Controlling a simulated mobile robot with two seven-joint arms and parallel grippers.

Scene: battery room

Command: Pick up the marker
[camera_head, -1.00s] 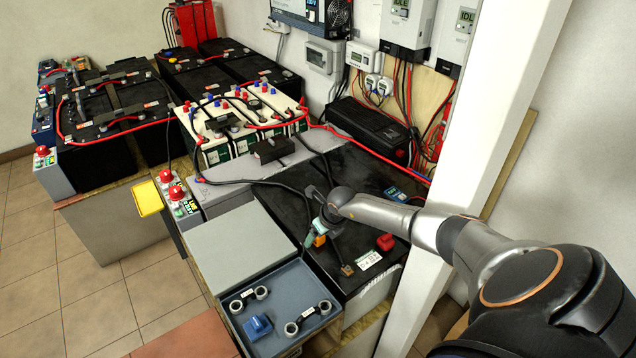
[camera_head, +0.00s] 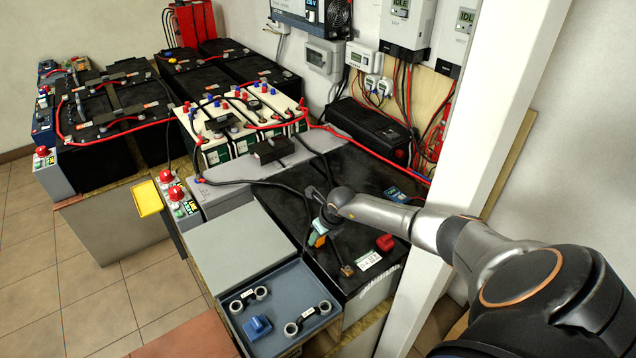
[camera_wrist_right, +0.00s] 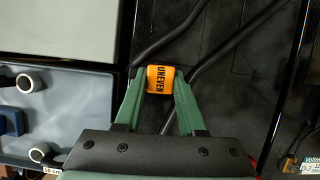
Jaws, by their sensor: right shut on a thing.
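The marker (camera_wrist_right: 160,79) is a small orange piece printed with the word UNEVEN. In the right wrist view it sits between the two green fingers of my right gripper (camera_wrist_right: 159,88), which are shut on it from both sides. In the head view the marker (camera_head: 320,241) shows as a small orange patch at the fingertips of my right gripper (camera_head: 317,237), over the black battery top (camera_head: 285,221). I cannot tell whether it still touches the surface. My left gripper is not in view.
A blue-grey tray (camera_head: 282,279) with a blue block (camera_head: 257,327) and grey ring-ended pieces stands in front. A grey lid (camera_head: 232,248) lies left of the gripper. A red terminal cap (camera_head: 385,242) and black cables lie close by. A white post (camera_head: 480,130) stands at the right.

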